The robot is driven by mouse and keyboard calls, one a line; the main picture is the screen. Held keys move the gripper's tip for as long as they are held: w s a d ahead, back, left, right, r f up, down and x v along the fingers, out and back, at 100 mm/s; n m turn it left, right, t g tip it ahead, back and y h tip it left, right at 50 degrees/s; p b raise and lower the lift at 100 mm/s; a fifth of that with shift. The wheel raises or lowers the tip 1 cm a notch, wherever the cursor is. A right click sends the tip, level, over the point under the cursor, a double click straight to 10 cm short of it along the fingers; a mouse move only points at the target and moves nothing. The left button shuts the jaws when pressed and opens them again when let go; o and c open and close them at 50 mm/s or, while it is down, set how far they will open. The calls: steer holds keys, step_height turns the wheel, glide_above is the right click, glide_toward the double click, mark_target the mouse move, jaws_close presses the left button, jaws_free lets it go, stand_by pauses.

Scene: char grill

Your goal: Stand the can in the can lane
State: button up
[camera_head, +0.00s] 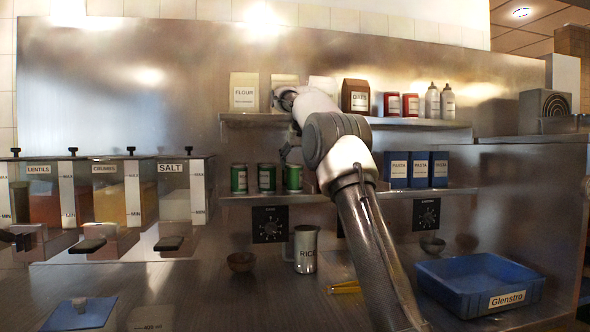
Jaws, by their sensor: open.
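Several green cans with pale labels stand upright in a row on the left part of the lower shelf (340,197): a left can (239,179), a middle can (267,178) and a right can (293,179). My gripper (291,158) is open, just above and at the right can, partly hidden by my arm. I cannot tell whether it touches that can. The space right of this can is hidden behind my arm. No lane markings are clear at this size.
Blue pasta boxes (418,169) stand on the lower shelf's right. Flour (244,92), red jars and bottles line the upper shelf (420,123). A metal pitcher (305,249), a brown bowl (241,262) and a blue crate (436,286) are on the counter. Dispensers stand left.

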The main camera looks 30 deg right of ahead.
steer(key=v, duration=0.9)
steer(key=s+a+f+n, duration=0.1)
steer(key=s+a, duration=0.2)
steer(key=s, duration=0.3)
steer(key=s+a, duration=0.3)
steer(key=s, duration=0.4)
steer(key=s+a+f+n+g, duration=0.1)
steer(key=s+a+f, duration=0.2)
steer(key=s+f, duration=1.1)
steer(key=s+a+f+g+y, duration=0.1)
steer(key=s+a+f, duration=0.2)
steer(key=s+f, duration=1.1)
steer(key=s, duration=0.5)
steer(key=shift+n+y, duration=0.3)
steer(key=shift+n, duration=0.1)
steer(key=shift+s+d, duration=0.1)
